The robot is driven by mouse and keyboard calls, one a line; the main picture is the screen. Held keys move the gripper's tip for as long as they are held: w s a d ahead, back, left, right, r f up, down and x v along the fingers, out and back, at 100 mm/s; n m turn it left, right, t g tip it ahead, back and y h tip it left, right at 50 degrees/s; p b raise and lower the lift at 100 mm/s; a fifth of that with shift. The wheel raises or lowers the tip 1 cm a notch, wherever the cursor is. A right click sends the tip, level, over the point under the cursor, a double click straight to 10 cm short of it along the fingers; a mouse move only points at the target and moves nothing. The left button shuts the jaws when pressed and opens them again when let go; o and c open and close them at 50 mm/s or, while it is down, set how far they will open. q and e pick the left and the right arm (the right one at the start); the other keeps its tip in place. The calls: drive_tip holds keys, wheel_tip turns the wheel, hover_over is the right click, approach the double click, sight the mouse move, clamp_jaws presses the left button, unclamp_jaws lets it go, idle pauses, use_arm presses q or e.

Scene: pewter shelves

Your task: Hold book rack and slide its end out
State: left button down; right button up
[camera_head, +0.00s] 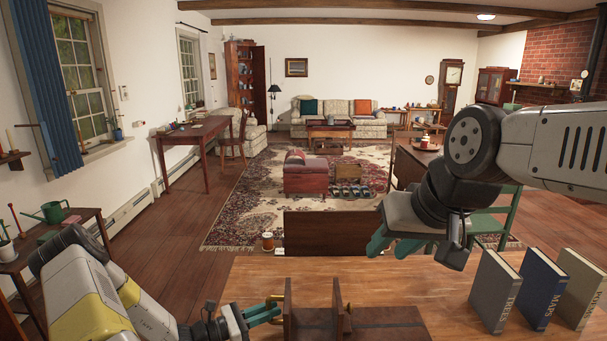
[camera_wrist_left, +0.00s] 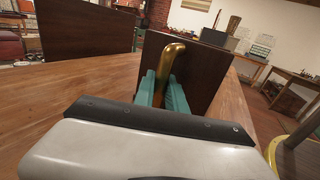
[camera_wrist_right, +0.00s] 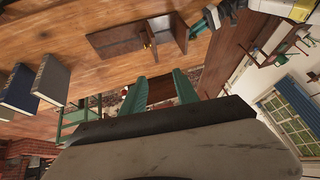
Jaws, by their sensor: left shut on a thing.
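The dark wooden book rack (camera_head: 390,318) lies on the table with upright end panels; it also shows in the right wrist view (camera_wrist_right: 118,40). My left gripper (camera_head: 277,307) is at the rack's left end panel (camera_head: 289,318). In the left wrist view, its teal fingers (camera_wrist_left: 163,92) are closed around a brass handle (camera_wrist_left: 168,58) in front of a dark panel (camera_wrist_left: 205,68). My right gripper (camera_head: 398,243) is raised above the far side of the table, away from the rack. Its fingers (camera_wrist_right: 159,90) are apart, with nothing between them.
Grey, blue and pale books (camera_head: 497,290) stand upright on the table (camera_head: 450,285) at the right. A dark wooden panel (camera_head: 325,232) stands beyond the table's far edge, near a small jar (camera_head: 267,241). The table between rack and books is clear.

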drive_tip(key=shift+o, duration=0.4)
drive_tip(key=shift+o, duration=1.3)
drive_tip(key=w+d+f+n+t+h, duration=0.15)
drive_tip(key=w+d+n, duration=0.3)
drive_tip(key=w, duration=0.65)
drive_tip(key=w+d+f+n+t+h, duration=0.1)
drive_tip(key=w+d+f+n+t, duration=0.15)
drive_tip(key=w+d, duration=0.6)
drive_tip(key=n+g+y, duration=0.5)
drive_tip(key=n+g, duration=0.2)
drive_tip(key=n, duration=0.4)
approach(349, 313)
drive_tip(key=x, duration=0.2)
drive_tip(key=w+x, duration=0.1)
drive_tip(key=x, duration=0.2)
drive_tip(key=d+x, duration=0.1)
drive_tip(key=x, duration=0.2)
drive_tip(key=shift+w+f, duration=0.1)
drive_tip(key=shift+w, duration=0.25)
